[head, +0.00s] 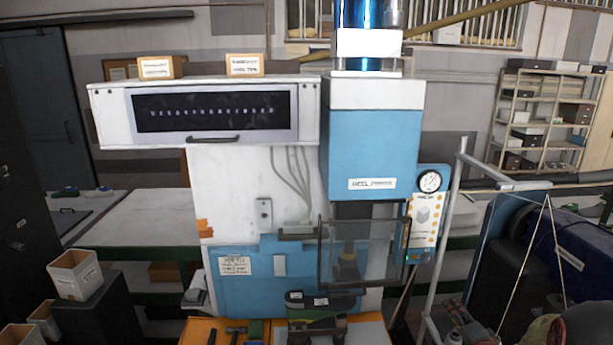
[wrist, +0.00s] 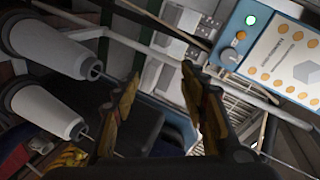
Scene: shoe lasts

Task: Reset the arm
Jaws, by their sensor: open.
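My gripper (wrist: 161,76) shows in the wrist view. Its two dark and yellowish fingers stand well apart, with nothing between them. The view past them is tilted, with a control panel (wrist: 290,60) at the upper right and two large white spools (wrist: 52,48) at the left. I cannot make out my gripper in the head view. There the blue and white heel press (head: 372,150) stands in the middle, with a clear guard (head: 375,252) on its front.
Below the press is an orange-topped surface with a hammer (head: 236,334) and a dark green shoe-like item (head: 318,305). A grey metal frame (head: 452,230) and a blue machine (head: 570,250) stand at the right. Open boxes (head: 75,272) are at the lower left.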

